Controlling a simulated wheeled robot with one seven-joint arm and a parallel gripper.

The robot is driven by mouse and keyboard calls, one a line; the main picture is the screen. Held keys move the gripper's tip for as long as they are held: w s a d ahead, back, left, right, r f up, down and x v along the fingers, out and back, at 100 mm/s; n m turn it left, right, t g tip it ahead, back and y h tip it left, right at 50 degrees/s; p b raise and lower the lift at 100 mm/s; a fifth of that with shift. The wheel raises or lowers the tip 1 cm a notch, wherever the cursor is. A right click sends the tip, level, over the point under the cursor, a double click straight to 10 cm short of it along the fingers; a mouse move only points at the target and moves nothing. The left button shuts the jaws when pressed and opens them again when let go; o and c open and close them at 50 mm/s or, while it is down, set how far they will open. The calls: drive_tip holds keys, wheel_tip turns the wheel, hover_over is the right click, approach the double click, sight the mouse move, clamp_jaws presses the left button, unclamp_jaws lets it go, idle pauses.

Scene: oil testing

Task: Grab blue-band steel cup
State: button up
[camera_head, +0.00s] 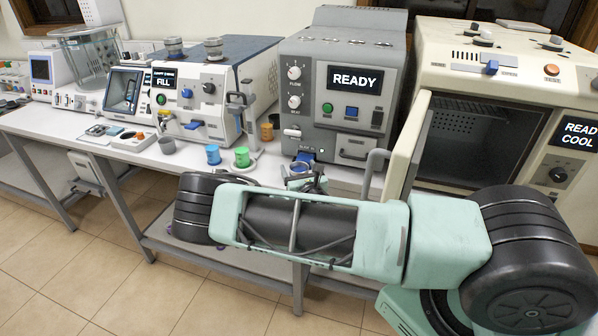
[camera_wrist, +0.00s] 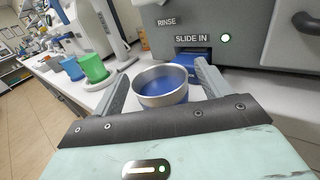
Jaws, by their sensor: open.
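The steel cup (camera_wrist: 148,99) sits between the two fingers of my gripper (camera_wrist: 163,80) in the wrist view. Its rim and wall are bare metal, and blue shows inside it. My gripper is open, with one finger on each side of the cup; I cannot tell whether either finger touches it. In the head view the cup (camera_head: 298,169) shows as a small blue and steel shape in front of the grey READY machine (camera_head: 342,95). My arm hides part of it there.
A blue cup (camera_head: 213,154) and a green cup (camera_head: 242,157) stand on the bench to the left. The grey machine's SLIDE IN slot (camera_wrist: 193,55) is just behind the steel cup. An oven with an open door (camera_head: 408,145) stands at right.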

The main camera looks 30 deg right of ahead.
drive_tip(key=shift+w, duration=0.15)
drive_tip(key=c, duration=1.1)
drive_tip(key=shift+r, duration=0.1)
